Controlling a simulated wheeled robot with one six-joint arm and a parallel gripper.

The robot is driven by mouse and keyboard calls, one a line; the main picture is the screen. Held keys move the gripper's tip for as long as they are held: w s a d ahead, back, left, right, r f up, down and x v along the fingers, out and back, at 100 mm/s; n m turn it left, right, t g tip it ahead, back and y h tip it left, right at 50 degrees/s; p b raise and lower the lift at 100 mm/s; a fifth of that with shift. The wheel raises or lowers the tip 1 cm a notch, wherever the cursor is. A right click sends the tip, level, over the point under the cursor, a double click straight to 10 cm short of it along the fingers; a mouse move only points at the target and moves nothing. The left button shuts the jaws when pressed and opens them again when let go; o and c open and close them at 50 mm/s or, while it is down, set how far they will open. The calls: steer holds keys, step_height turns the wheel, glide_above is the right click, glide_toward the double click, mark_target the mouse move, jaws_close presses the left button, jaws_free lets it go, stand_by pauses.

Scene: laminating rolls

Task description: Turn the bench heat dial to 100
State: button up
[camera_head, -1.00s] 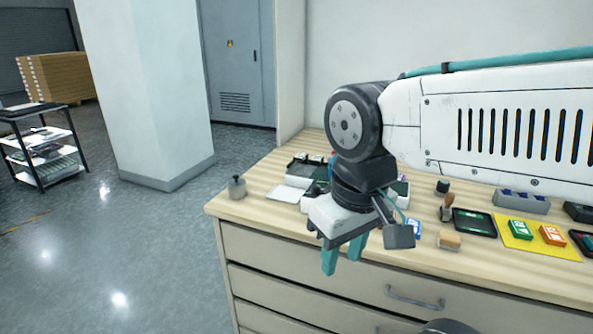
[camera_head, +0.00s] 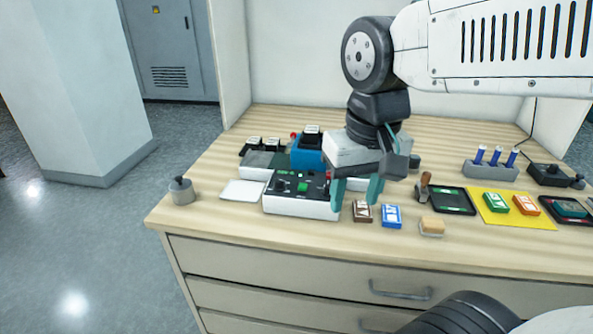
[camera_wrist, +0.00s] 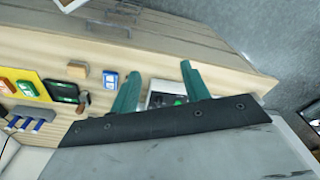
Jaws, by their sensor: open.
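A white control box (camera_head: 300,206) with a black sloped panel stands near the bench's front edge in the head view. Its panel carries dark knobs and a green part (camera_head: 303,187). The dial's scale and setting are too small to read. My gripper (camera_head: 355,192) points down with its teal fingers apart and empty. In the head picture it overlaps the box's right end; whether it touches cannot be told. In the wrist view, part of the box (camera_wrist: 160,99) shows between the fingers of my gripper (camera_wrist: 160,70), with the rest hidden by the gripper body.
Brown (camera_head: 362,211) and blue (camera_head: 391,216) labelled blocks and a tan block (camera_head: 432,227) lie right of the box. A white sheet (camera_head: 243,190) and a grey weight (camera_head: 181,191) are left. A blue machine (camera_head: 308,152) stands behind. A yellow mat (camera_head: 508,222) lies right.

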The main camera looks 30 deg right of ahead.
steer(key=w+a+m, duration=0.1)
steer(key=w+m, duration=0.4)
steer(key=w, duration=0.8)
steer(key=m+g, duration=0.1)
steer(key=m, duration=0.4)
glide_above(279, 180)
steer(key=f, duration=0.3)
steer(key=shift+s+d+f, duration=0.1)
steer(key=shift+s+f, duration=0.1)
steer(key=shift+f, duration=0.2)
steer(key=shift+w+f, duration=0.3)
step_height(279, 180, down, 8)
steer(key=shift+r, duration=0.25)
steer(key=c, duration=1)
